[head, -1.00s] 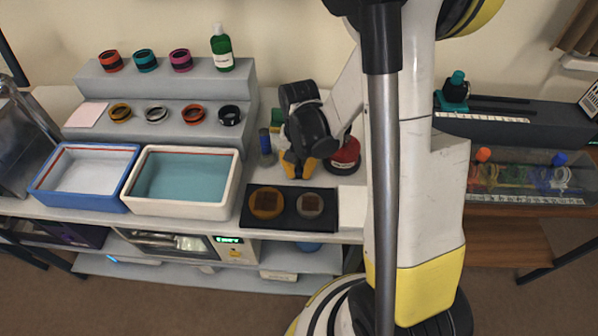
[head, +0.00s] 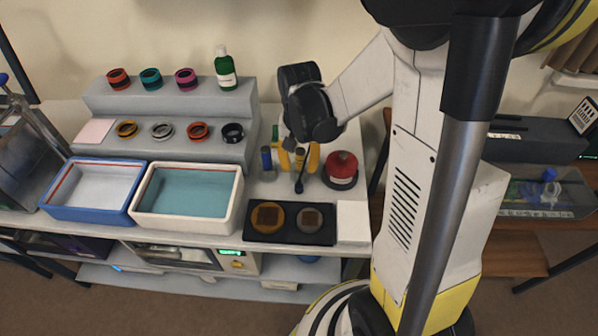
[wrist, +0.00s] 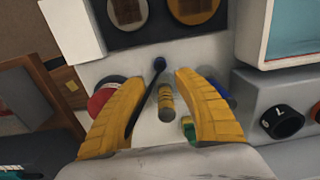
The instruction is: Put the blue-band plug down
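A blue cylinder, which I take for the blue-band plug (head: 266,161), stands upright on the worktop left of my gripper in the head view. In the wrist view a bit of blue (wrist: 228,92) shows, partly hidden behind the right finger. My gripper (head: 299,163) is open, its yellow fingers pointing down and wide apart in the wrist view (wrist: 163,82). A yellow-banded cylinder (wrist: 165,103) stands between and beyond the fingers, with no visible contact. A thin dark rod with a round black tip (wrist: 159,65) runs by the left finger; I cannot tell whether they touch.
A red dome on a dark base (head: 341,167) stands close right of my gripper. A black tray with two round pieces (head: 272,233) and a white pad (head: 353,222) lie in front. A white-rimmed bin (head: 139,208) and the stepped grey shelf (head: 170,146) are to the left.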

